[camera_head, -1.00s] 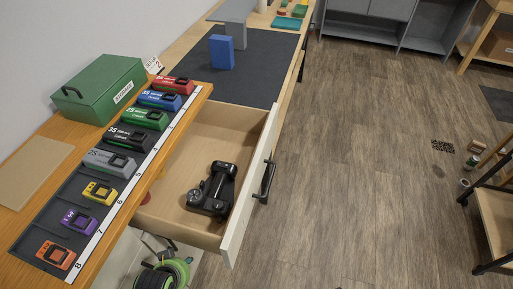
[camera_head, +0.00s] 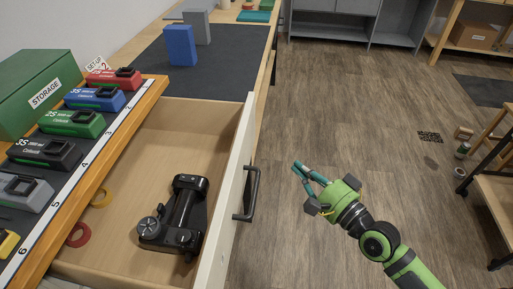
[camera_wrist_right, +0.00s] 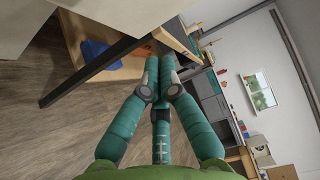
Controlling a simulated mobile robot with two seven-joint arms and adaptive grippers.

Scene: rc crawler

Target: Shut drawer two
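A wooden drawer (camera_head: 130,157) with a white front (camera_head: 228,190) is pulled out from under the workbench. No drawer number shows on it. Its black bar handle (camera_head: 252,194) is on the outer face. A black handheld device (camera_head: 177,219) lies inside, with a yellow ring (camera_head: 101,198) and a red ring (camera_head: 78,235). My right gripper (camera_head: 300,167) is in front of the handle, to its right and apart from it. Its teal fingers show in the wrist view (camera_wrist_right: 160,60), close together, with nothing seen between them. My left gripper is out of view.
Battery packs in a numbered rack (camera_head: 140,101) and a green storage box (camera_head: 36,90) stand on the bench above the drawer. A blue block (camera_head: 181,46) and a grey block (camera_head: 196,27) stand on a dark mat (camera_head: 236,62). The floor (camera_head: 350,115) in front is largely clear.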

